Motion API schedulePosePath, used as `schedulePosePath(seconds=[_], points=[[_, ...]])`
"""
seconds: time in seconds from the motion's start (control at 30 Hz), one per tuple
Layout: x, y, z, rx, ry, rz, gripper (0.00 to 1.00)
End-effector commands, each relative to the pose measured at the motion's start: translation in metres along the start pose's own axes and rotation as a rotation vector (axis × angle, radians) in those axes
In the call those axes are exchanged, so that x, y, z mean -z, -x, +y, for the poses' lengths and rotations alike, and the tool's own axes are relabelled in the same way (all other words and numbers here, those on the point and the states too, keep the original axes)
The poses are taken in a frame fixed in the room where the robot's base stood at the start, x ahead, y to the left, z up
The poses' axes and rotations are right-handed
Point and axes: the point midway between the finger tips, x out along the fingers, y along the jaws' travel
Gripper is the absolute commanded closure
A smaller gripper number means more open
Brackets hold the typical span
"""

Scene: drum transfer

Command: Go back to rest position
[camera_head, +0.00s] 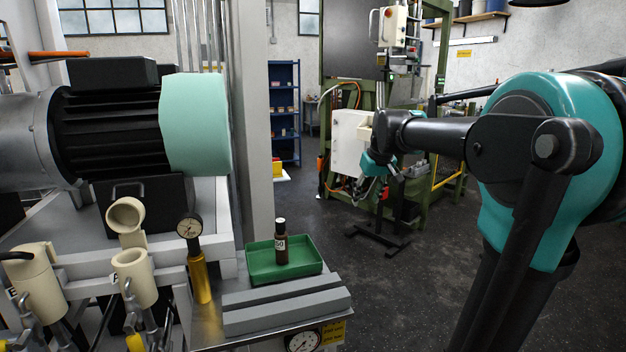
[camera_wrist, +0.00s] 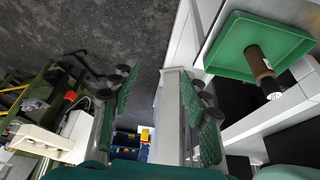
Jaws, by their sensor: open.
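My gripper (camera_head: 372,188) hangs at the end of my outstretched arm, right of the machine bench in the head view. In the wrist view, my gripper (camera_wrist: 160,105) has its two green-padded fingers spread wide apart, with nothing between them. The bottle (camera_wrist: 259,62) and tray (camera_wrist: 232,42) also show at the upper right of the wrist view, apart from the fingers.
A large motor with a mint-green end (camera_head: 195,125) sits at the left. A brass-stemmed gauge (camera_head: 189,227) and cream cups (camera_head: 134,275) stand by the tray. A green-framed machine (camera_head: 335,95) and blue shelf (camera_head: 284,100) are behind. Dark floor (camera_head: 325,225) is open right of the bench.

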Motion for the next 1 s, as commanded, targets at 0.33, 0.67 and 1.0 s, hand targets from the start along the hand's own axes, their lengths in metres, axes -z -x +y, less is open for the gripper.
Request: schedulePosePath(seconds=[0.33, 0.67, 1.0], points=[[-0.082, -0.048, -0.006, -0.027, -0.071, -0.007, 0.54], [-0.253, -0.121, -0.027, -0.079, -0.201, -0.016, 0.54], [-0.321, -0.141, -0.038, -0.098, -0.252, -0.017, 0.54]])
